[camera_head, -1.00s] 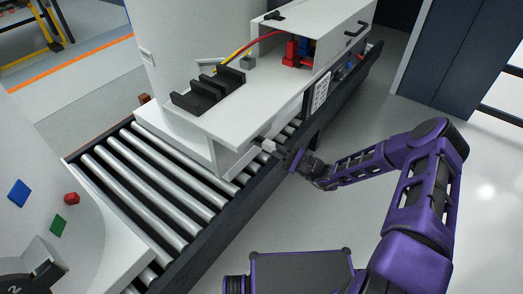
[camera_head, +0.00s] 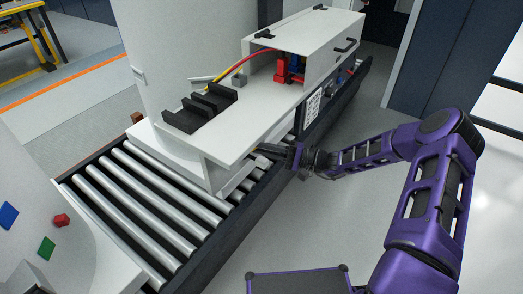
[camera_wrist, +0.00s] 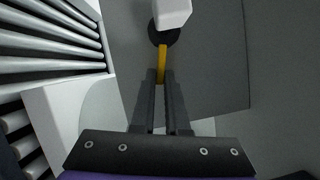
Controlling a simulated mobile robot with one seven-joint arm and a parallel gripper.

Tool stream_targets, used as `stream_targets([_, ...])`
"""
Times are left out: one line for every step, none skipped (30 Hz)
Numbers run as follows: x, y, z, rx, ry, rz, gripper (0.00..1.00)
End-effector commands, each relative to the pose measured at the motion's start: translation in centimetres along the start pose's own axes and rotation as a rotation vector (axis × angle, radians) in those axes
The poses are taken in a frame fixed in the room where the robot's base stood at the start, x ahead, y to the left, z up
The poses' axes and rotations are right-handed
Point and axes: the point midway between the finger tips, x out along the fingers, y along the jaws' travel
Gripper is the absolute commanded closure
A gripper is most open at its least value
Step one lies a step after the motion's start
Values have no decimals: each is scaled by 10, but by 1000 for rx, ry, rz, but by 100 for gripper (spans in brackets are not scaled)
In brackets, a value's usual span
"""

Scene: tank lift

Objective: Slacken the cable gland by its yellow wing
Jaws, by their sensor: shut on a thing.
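The yellow wing (camera_wrist: 162,62) is a narrow strip in the wrist view, reaching from the dark round cable gland (camera_wrist: 163,38) down between my fingertips. My gripper (camera_wrist: 160,78) is shut on the wing's near end. A white block (camera_wrist: 173,11) stands just beyond the gland and covers part of it. In the head view my gripper (camera_head: 266,148) is at the near side of the white bench-like unit, just under its top's edge. The wing and gland cannot be made out there.
The white unit (camera_head: 205,150) stands on a roller conveyor (camera_head: 150,205) and carries black cradles (camera_head: 200,108) and an open box (camera_head: 310,35) with red and blue parts. The conveyor's dark side rail (camera_head: 225,235) runs below my gripper.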

Motion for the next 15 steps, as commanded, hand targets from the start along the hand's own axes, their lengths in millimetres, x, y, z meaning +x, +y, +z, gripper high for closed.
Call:
stream_targets([0,0,0,-5,0,2,100])
stream_targets([0,0,0,-7,0,3,100])
stream_targets([0,0,0,-9,0,4,100])
stream_targets([0,0,0,-10,0,4,100])
stream_targets([0,0,0,-11,0,5,100])
stream_targets([0,-1,0,-11,0,5,100])
stream_targets([0,-1,0,-11,0,5,100])
stream_targets([0,0,0,-11,0,5,100])
stream_targets([0,0,0,-11,0,5,100])
stream_targets([0,0,0,-11,0,5,100])
stream_targets([0,0,0,-11,0,5,100])
stream_targets([0,0,0,-11,0,5,100])
stream_targets([0,0,0,-11,0,5,100])
stream_targets([0,0,0,-11,0,5,100])
stream_targets([0,0,0,-11,0,4,80])
